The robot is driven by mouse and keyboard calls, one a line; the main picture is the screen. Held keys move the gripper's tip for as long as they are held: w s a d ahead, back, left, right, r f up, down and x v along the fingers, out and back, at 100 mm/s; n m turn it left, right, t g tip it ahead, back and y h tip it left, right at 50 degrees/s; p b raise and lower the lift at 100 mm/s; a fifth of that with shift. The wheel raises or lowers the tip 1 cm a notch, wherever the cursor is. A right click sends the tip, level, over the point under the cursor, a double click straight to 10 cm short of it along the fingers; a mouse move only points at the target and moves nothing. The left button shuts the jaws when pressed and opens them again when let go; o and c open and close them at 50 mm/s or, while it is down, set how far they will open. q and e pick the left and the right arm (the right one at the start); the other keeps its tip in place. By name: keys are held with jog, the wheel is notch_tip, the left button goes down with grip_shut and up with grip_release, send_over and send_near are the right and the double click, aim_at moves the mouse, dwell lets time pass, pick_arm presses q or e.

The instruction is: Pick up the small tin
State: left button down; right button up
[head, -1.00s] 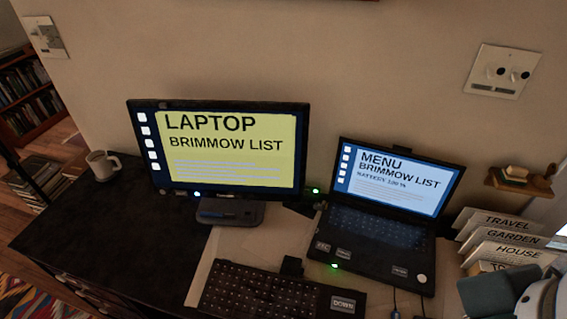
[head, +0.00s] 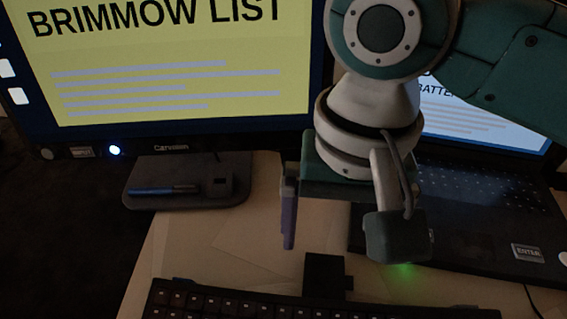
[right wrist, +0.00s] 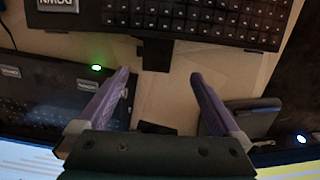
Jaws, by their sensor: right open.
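I cannot make out a thing that is clearly a small tin. A small dark block (head: 325,275) stands at the back edge of the keyboard, and it also shows in the right wrist view (right wrist: 157,56); I cannot tell whether it is the tin. My right gripper (head: 328,243) points down over the pale desk mat, behind the keyboard. In the right wrist view the right gripper (right wrist: 160,74) is open, its two purple fingers apart with mat between them and the block just beyond the tips. One finger is hidden in the head view. My left gripper is out of view.
The monitor (head: 180,65) stands at the left, its grey base (head: 150,168) holding a blue pen. The open laptop (head: 470,225) is close on the right, under my arm. The keyboard (head: 230,305) lies in front. The pale mat (head: 260,245) between them is mostly bare.

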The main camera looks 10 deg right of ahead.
jog(key=b, duration=0.2)
send_over(324, 279)
jog(key=f, duration=0.5)
jog(key=shift+w+d, duration=0.1)
jog(key=shift+w, duration=0.25)
jog(key=f, duration=0.3)
jog(key=s+f+b, duration=0.1)
jog(key=f, duration=0.1)
jog(key=shift+w+f, duration=0.1)
jog(key=shift+f, duration=0.4)
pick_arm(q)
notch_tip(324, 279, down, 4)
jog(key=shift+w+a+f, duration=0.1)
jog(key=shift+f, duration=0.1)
pick_arm(e)
jog(key=shift+r, duration=0.1)
jog(key=c, duration=1.2)
jog(key=shift+r, duration=0.1)
